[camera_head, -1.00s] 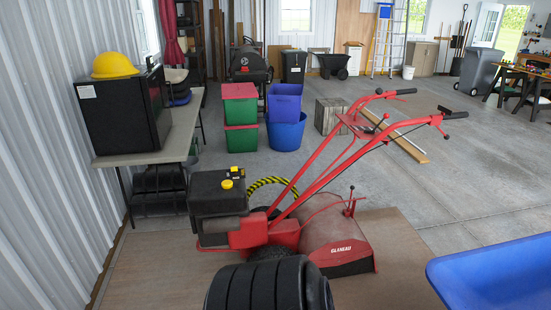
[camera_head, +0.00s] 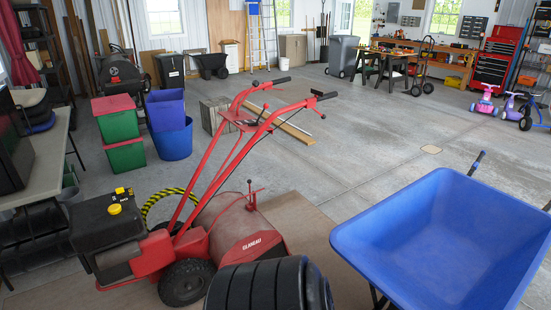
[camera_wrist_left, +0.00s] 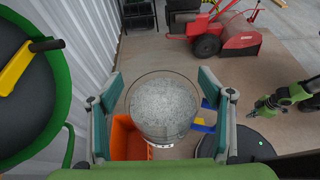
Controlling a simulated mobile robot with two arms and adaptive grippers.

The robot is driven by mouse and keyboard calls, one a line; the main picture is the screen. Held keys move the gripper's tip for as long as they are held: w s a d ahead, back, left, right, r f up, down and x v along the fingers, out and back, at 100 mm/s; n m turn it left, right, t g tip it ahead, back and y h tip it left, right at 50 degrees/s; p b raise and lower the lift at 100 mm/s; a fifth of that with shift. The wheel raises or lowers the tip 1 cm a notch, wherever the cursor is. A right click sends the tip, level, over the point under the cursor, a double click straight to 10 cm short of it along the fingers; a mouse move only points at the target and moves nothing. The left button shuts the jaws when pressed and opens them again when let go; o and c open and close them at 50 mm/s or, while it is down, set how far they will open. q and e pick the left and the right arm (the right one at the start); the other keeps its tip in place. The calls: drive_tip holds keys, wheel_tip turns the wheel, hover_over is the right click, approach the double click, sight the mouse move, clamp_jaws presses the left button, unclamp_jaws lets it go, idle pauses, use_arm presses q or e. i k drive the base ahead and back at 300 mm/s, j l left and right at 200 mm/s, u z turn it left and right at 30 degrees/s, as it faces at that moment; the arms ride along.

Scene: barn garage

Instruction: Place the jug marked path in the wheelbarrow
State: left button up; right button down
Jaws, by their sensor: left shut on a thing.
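The left wrist view shows a clear round jug (camera_wrist_left: 162,105) with grey grainy contents. My left gripper (camera_wrist_left: 160,110) is shut on it, one finger on each side. No readable marking shows on the jug from here. A blue wheelbarrow (camera_head: 375,238) stands at the right of the head view; its tray looks empty. Neither gripper shows in the head view. A green and dark arm end, which looks like my right gripper (camera_wrist_left: 268,106), shows at the right of the left wrist view; its jaw opening is unclear.
A red tiller (camera_head: 185,250) stands left of the wheelbarrow, with black tyre-like rings (camera_head: 265,288) in front. Below the jug are an orange bin (camera_wrist_left: 128,140) and a blue-yellow item (camera_wrist_left: 207,120). A small black wheelbarrow (camera_head: 211,66) is far back. Open concrete lies behind the blue wheelbarrow.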

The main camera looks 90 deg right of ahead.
sight(425, 264)
drive_tip(key=k+l+z, duration=0.1)
drive_tip(key=z, duration=0.4)
drive_tip(key=k+l+z, duration=0.1)
drive_tip(key=z, duration=0.35)
drive_tip(key=l+z, duration=0.2)
drive_tip(key=z, duration=0.3)
drive_tip(key=l+z, duration=0.4)
drive_tip(key=l, duration=0.2)
drive_tip(key=l+z, duration=0.45)
drive_tip(key=l, duration=0.15)
drive_tip(key=i+l+z, duration=0.15)
drive_tip(key=l+z, duration=0.25)
drive_tip(key=l, duration=0.2)
drive_tip(key=i+l, duration=0.1)
drive_tip(key=l, duration=0.3)
drive_tip(key=i+l, duration=0.15)
drive_tip(key=l, duration=0.2)
drive_tip(key=i+l+z, duration=0.1)
drive_tip(key=l, duration=0.3)
drive_tip(key=i+l, duration=0.15)
drive_tip(key=l, duration=0.2)
drive_tip(key=i+l, duration=0.1)
drive_tip(key=l, duration=0.3)
drive_tip(key=i+l, duration=0.15)
drive_tip(key=l, duration=0.2)
drive_tip(key=z, duration=0.05)
